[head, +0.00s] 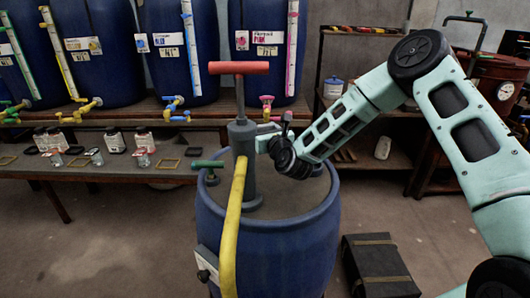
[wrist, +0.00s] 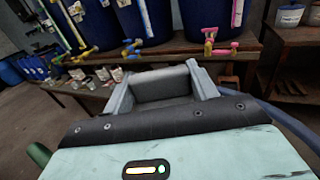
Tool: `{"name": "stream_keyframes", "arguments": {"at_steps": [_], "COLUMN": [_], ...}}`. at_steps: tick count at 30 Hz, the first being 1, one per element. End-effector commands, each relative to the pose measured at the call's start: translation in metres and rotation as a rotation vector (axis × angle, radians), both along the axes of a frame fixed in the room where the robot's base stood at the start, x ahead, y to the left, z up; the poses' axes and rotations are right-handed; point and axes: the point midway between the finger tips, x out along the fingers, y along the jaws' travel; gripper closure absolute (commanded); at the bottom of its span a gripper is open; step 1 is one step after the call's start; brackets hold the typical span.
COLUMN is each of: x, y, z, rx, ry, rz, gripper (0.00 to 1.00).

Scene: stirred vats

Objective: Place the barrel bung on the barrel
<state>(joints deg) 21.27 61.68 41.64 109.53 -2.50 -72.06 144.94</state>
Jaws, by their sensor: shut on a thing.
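The blue barrel (head: 265,245) stands upright in the middle of the head view, with a grey top. My gripper (head: 264,139) is above that top, close beside a grey hand pump in the picture. In the wrist view my gripper (wrist: 162,84) has a grey piece between its two fingers. It is shut on this piece, which I take for the barrel bung, though its shape is mostly hidden. The bung cannot be made out in the head view, and the barrel's opening is not clearly visible.
The grey pump (head: 243,140) stands on the barrel with a red T-handle (head: 238,68) and a yellow hose (head: 233,225). A green handle (head: 207,164) is at the barrel's left rim. Blue vats (head: 270,30) line the back shelf. A dark case (head: 375,262) lies on the floor at right.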

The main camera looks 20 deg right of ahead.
Motion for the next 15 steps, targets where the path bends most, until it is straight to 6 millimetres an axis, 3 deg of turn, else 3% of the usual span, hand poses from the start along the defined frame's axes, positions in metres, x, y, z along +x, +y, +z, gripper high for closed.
{"name": "stream_keyframes", "arguments": {"at_steps": [3, 15], "x": [0.0, 0.0], "y": [0.0, 0.001], "z": [-0.024, -0.066], "rx": [0.0, 0.0], "ry": [0.002, 0.002], "rz": [0.001, 0.001], "gripper": [0.65, 0.65]}}
